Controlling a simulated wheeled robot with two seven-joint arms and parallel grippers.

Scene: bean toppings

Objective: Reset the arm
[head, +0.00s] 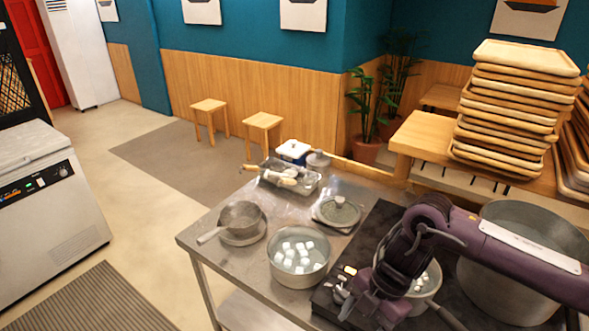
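My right arm comes in from the right edge, dark purple, and bends down over the right part of the metal table. My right gripper (346,291) points down at the front of the dark cooktop, left of a small pot (424,288). The gripper is small and partly covered by its own wrist, so I cannot tell whether its fingers are open or shut, or whether they hold anything. The arm hides part of the small pot and of the cooktop. My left gripper is not in view.
The metal table (196,238) carries a bowl of white cubes (298,281), a saucepan (240,219), a round lid (339,211) and a metal tray (268,178). A large pot (500,296) stands under my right forearm. Stacked trays (512,100) stand behind.

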